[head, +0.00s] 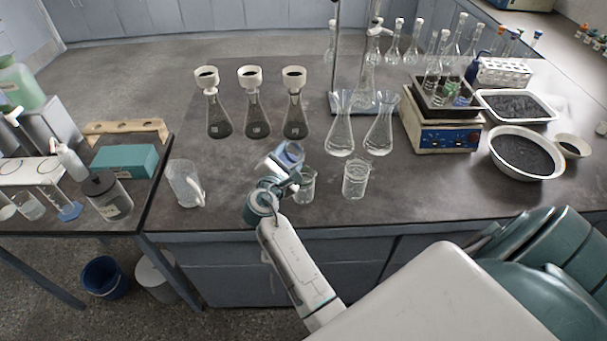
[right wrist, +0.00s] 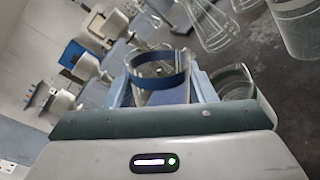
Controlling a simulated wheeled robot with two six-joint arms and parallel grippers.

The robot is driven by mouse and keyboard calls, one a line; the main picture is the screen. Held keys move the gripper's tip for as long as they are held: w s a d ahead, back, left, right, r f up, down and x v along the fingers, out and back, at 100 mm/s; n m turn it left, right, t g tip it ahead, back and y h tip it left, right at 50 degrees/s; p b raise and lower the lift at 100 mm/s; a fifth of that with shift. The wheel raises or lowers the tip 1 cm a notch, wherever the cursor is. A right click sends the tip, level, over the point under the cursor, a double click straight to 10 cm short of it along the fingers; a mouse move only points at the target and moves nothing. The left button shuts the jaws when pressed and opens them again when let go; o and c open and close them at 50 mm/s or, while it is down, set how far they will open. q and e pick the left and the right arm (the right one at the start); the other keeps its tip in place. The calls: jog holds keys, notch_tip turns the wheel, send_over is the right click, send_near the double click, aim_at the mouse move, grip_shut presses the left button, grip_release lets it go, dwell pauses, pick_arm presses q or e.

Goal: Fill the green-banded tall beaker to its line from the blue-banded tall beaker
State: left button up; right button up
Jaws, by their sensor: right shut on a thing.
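My right gripper (head: 282,168) is shut on the blue-banded tall beaker (head: 291,153). It holds this clear beaker tilted above the bench's front part. In the right wrist view the beaker's blue band (right wrist: 160,80) shows between the fingers. A clear beaker (head: 306,186) stands upright on the bench just below and right of the held one. In the right wrist view a beaker with a dark greenish band (right wrist: 236,82) stands close beside the right finger. I see no clear stream between beakers, and liquid levels are too small to tell. My left gripper is not in view.
Another clear beaker (head: 355,180) stands to the right. A clear jug (head: 186,184) stands to the left. Two clear flasks (head: 340,135) and several funnel-topped flasks (head: 256,116) stand behind. A hotplate (head: 440,132) and a white bowl (head: 526,153) are farther right.

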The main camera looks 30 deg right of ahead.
jog(key=shift+w+f, duration=0.1)
jog(key=shift+f, duration=0.05)
jog(key=shift+d, duration=0.1)
jog(key=shift+m+b, duration=0.3)
jog(key=shift+b, duration=0.15)
jog(key=shift+s, duration=0.2)
jog(key=shift+w+f, duration=0.15)
jog(key=shift+m+b, duration=0.3)
jog(key=shift+b, duration=0.1)
jog(key=shift+f, duration=0.1)
dwell(0.4)
jog(key=shift+b, duration=0.35)
jog(key=shift+f, duration=0.1)
